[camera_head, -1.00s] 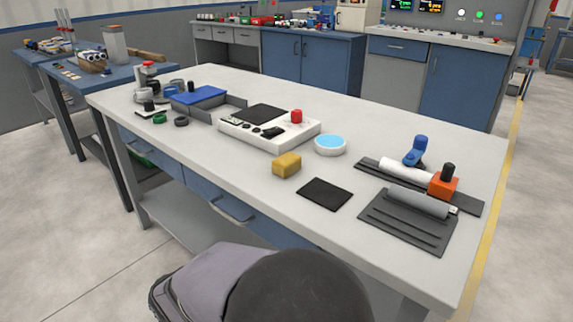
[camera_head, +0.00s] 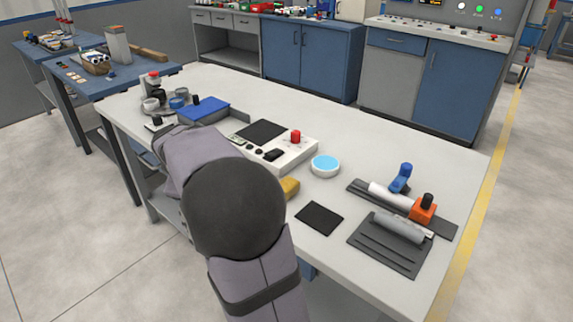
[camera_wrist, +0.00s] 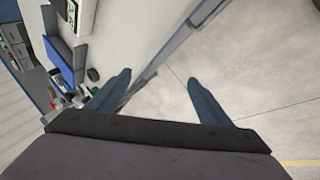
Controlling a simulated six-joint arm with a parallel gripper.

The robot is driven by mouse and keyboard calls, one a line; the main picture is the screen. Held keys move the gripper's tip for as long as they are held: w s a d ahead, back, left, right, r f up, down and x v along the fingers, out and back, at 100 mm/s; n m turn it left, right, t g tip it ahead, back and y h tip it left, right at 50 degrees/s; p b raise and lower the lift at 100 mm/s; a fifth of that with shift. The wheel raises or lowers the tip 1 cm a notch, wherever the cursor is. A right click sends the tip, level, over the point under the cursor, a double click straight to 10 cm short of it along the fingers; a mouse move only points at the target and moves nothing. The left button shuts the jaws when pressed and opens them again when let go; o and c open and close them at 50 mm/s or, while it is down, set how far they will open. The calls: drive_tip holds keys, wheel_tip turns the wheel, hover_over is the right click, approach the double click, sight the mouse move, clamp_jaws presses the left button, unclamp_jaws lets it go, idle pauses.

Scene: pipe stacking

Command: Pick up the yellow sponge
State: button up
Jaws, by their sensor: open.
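The yellow sponge (camera_head: 290,187) lies on the light grey table, in front of the white panel. In the head view my arm hides its left part. My gripper shows in the wrist view (camera_wrist: 160,95) with its two dark fingers spread wide and nothing between them. Behind the fingers are the table's edge and the floor. The sponge cannot be seen in the wrist view. In the head view the fingertips are hidden behind my own arm.
A white panel with a red knob (camera_head: 296,136) stands behind the sponge. A round blue-topped dish (camera_head: 325,166) and a black pad (camera_head: 319,218) lie to its right. A pipe fixture with an orange block (camera_head: 422,209) and a grey grooved plate (camera_head: 375,252) are further right.

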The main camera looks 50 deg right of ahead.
drive_tip(key=s+d+r+m+g+p, duration=0.1)
drive_tip(key=s+d+r+p, duration=0.1)
drive_tip(key=d+r+p, duration=0.3)
drive_tip(key=s+d+r+m+g+p, duration=0.1)
drive_tip(key=d+r+p, duration=0.2)
drive_tip(key=d+p, duration=0.35)
drive_tip(key=s+d+m+g+y+p, duration=0.1)
drive_tip(key=s+d+p, duration=0.1)
drive_tip(key=s, duration=0.2)
drive_tip(key=s+d+f+m+g+y+p, duration=0.1)
drive_tip(key=s+d+m+p, duration=0.1)
drive_tip(key=s+p, duration=0.1)
drive_tip(key=s+d+m+g+y+p, duration=0.1)
drive_tip(key=s+d+p, duration=0.1)
drive_tip(key=s, duration=0.3)
drive_tip(key=shift+s+f+g+p, duration=0.3)
drive_tip(key=shift+s+f+p, duration=0.1)
drive_tip(key=shift+p, duration=0.15)
drive_tip(key=shift+s+f+m+y, duration=0.2)
drive_tip(key=shift+s+m+y, duration=0.2)
drive_tip(key=shift+s, duration=0.1)
drive_tip(key=shift+s+f+p, duration=0.15)
drive_tip(key=shift+f+p, duration=1.5)
drive_tip(key=shift+f, duration=2.05)
drive_tip(key=c, duration=1.1)
